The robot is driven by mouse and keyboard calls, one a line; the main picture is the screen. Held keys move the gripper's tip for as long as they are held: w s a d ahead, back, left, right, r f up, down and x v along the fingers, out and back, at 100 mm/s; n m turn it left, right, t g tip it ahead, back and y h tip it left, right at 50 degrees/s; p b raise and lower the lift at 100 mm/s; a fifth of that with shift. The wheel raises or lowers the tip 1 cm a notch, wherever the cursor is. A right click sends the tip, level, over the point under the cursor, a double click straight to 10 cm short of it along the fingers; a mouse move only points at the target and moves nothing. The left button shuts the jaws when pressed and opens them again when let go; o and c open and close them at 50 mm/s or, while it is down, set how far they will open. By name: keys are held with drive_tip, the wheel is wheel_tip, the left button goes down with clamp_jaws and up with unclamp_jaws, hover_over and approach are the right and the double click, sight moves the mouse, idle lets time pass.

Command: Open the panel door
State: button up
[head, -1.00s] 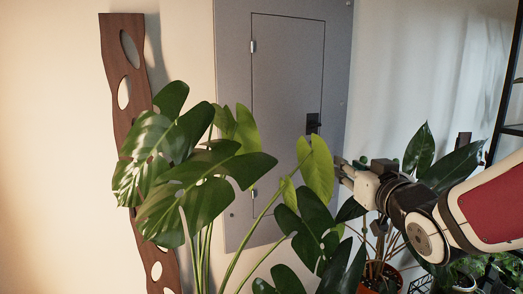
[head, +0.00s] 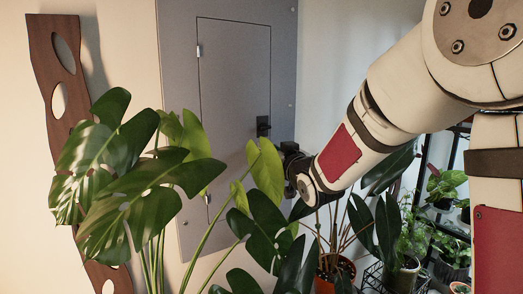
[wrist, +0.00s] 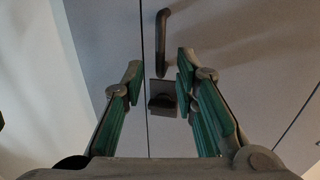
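The grey panel door (head: 235,80) is set in a grey wall panel and looks shut, with hinges on its left edge. Its dark latch (head: 263,126) sits on the right edge. In the wrist view the latch plate (wrist: 162,97) shows between my fingers, with a dark curved handle (wrist: 163,30) beyond it. My gripper (wrist: 158,85) is open and empty, its two green-padded fingers on either side of the latch plate. I cannot tell whether a finger touches it. In the head view my wrist is just below and right of the latch, and the fingertips are hidden.
A large monstera (head: 150,170) stands in front of the panel's lower left, its leaves close to my wrist. A potted plant (head: 335,270) and a black shelf with plants (head: 440,215) are at the right. A wavy wooden board (head: 60,110) leans at the left.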

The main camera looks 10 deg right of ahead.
drive_tip(key=shift+w, duration=0.4)
drive_tip(key=shift+c, duration=0.2)
clamp_jaws()
drive_tip(key=shift+s, duration=0.1)
